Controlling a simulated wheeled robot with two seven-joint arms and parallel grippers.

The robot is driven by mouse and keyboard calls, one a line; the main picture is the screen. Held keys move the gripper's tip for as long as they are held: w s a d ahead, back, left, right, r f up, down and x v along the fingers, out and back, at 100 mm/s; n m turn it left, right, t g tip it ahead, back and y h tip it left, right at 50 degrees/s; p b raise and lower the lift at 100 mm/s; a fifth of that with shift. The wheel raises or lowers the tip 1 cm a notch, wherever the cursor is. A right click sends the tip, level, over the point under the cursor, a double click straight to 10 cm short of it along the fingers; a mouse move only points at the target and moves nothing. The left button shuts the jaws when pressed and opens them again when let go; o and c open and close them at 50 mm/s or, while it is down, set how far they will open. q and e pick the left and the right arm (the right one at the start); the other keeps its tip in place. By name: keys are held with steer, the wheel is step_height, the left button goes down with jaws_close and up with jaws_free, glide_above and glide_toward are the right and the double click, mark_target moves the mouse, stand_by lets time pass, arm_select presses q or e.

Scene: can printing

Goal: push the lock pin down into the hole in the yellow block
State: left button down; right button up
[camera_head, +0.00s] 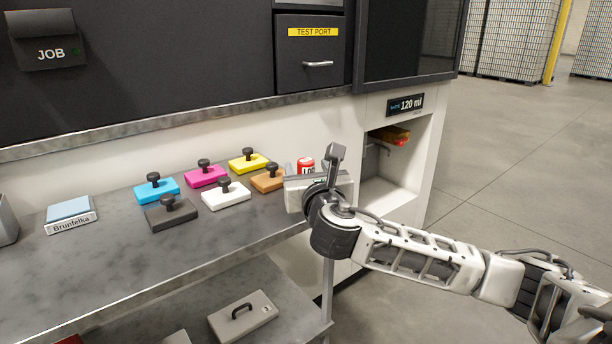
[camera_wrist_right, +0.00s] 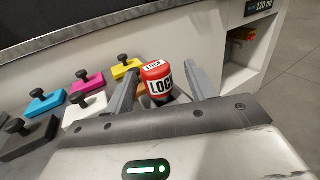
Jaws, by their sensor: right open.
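The lock pin (camera_wrist_right: 158,86) has a red cap and a white band printed LOCK. In the right wrist view it stands between the two grey fingers of my right gripper (camera_wrist_right: 163,78), with gaps on both sides. Its lower end is hidden by the gripper's front edge. In the head view the red cap (camera_head: 306,163) shows just past the right gripper (camera_head: 305,172), which is open at the bench's right end. A yellow and red piece (camera_head: 393,134) sits high in the wall recess and also shows in the wrist view (camera_wrist_right: 242,33). No hole is visible. My left gripper is out of view.
On the grey bench (camera_head: 110,270) stand several knobbed blocks, among them cyan (camera_head: 150,191), magenta (camera_head: 200,179), yellow (camera_head: 243,163), white (camera_head: 226,196), orange (camera_head: 268,181) and black (camera_head: 170,216). A Brunfelka box (camera_head: 70,215) lies left. The recess floor (camera_head: 388,200) is clear.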

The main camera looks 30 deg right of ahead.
steer(key=x, duration=0.3)
steer(key=shift+w, duration=0.25)
steer(key=shift+a, duration=0.1)
steer(key=shift+c, duration=0.3)
steer(key=c, duration=1)
